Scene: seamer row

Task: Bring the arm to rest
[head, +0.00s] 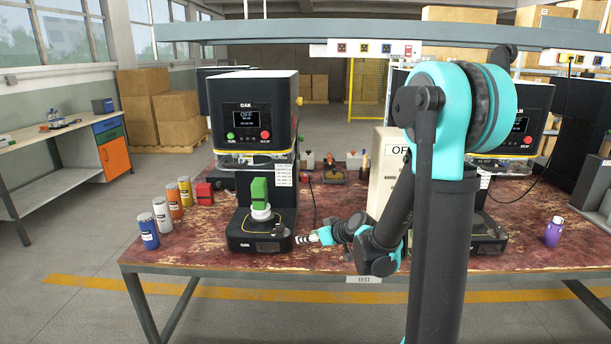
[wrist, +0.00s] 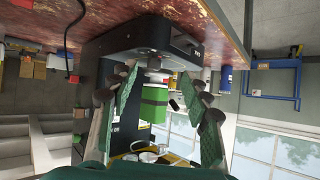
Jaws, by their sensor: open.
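My arm (head: 437,200) rises at the right of the head view and bends down to the table. My gripper (head: 303,239) is low over the table, just right of the left seamer's base. In the wrist view its two fingers stand apart, so my gripper (wrist: 158,82) is open. A green block (head: 259,191) stands on a white round holder (head: 261,212) on the left seamer (head: 252,110). In the wrist view, which is upside down, the green block (wrist: 153,103) appears between the fingers, with no finger seen touching it.
The red worn table (head: 330,260) carries several cans at left, including a blue can (head: 148,231), and a purple bottle (head: 553,232) at right. A second seamer (head: 520,120) stands partly behind my arm. A white panel marked OFF (head: 385,170) stands close behind my arm.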

